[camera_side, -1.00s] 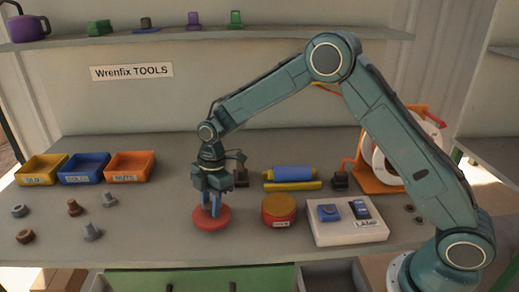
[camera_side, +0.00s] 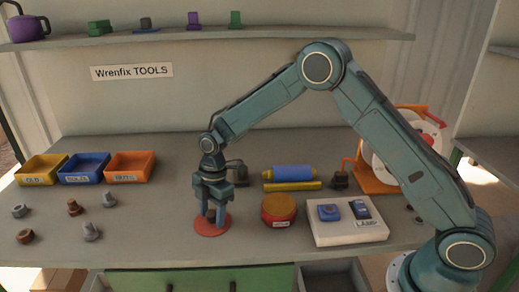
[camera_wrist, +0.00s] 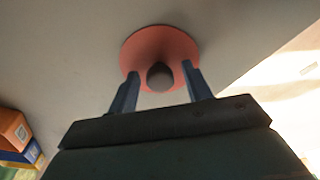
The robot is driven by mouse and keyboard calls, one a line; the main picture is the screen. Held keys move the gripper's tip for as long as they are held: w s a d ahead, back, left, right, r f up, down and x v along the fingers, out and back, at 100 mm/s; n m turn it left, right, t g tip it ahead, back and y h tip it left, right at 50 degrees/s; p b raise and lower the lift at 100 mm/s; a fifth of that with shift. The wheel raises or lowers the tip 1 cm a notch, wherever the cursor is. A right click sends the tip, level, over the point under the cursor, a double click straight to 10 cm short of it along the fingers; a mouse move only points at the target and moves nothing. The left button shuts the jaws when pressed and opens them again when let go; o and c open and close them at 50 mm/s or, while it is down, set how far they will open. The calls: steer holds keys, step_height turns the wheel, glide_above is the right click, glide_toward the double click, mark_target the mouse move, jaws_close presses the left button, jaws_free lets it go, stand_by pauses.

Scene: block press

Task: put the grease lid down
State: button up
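The grease lid, a flat red disc (camera_side: 203,231) with a dark knob (camera_wrist: 160,76), lies flat on the bench (camera_side: 150,250) left of a red and yellow tin (camera_side: 279,210). The lid also shows in the wrist view (camera_wrist: 158,42). My gripper (camera_side: 214,221) points down over the lid and is open. In the wrist view its two blue fingers (camera_wrist: 163,82) stand on either side of the knob, with a gap at each side. The tin's small label is too small to read.
A white tray (camera_side: 345,237) with blue items stands right of the tin. A blue and a yellow roll (camera_side: 290,186) lie behind it. Three small bins (camera_side: 82,176) and several loose bolts and nuts (camera_side: 74,207) are at the left. The bench front edge is near the lid.

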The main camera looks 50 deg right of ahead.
step_height(320, 180, up, 12)
steer(key=d, duration=0.1)
steer(key=shift+d, duration=0.4)
stand_by(0.4)
steer(key=shift+r, duration=0.1)
stand_by(0.4)
